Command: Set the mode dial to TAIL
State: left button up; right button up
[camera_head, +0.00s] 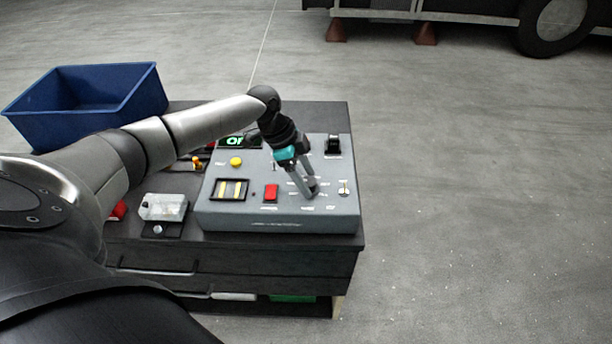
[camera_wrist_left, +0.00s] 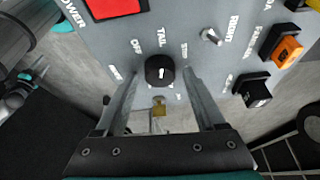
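The mode dial (camera_wrist_left: 160,70) is a round black knob on the grey control box, with OFF, TAIL and other labels around it. Its short white mark runs roughly up and down in the left wrist view, in line with the TAIL label. I cannot tell which end of the mark points. My left gripper (camera_wrist_left: 160,82) is open, one finger on each side of the dial, with small gaps visible. In the head view, my left gripper (camera_head: 309,192) is low over the right half of the box and hides the dial.
The grey control box (camera_head: 220,215) also carries a red switch (camera_head: 271,192), a yellow button (camera_head: 236,161) and a small toggle (camera_head: 344,188). An orange rocker (camera_wrist_left: 288,50) shows in the left wrist view. A blue bin (camera_head: 70,118) stands at the bench's back left. Floor to the right is clear.

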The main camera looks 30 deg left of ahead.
pick_arm(q)
jog(key=shift+o, duration=0.2)
jog(key=v, duration=1.5)
jog(key=shift+r+p, duration=0.15)
jog(key=shift+p, duration=0.15)
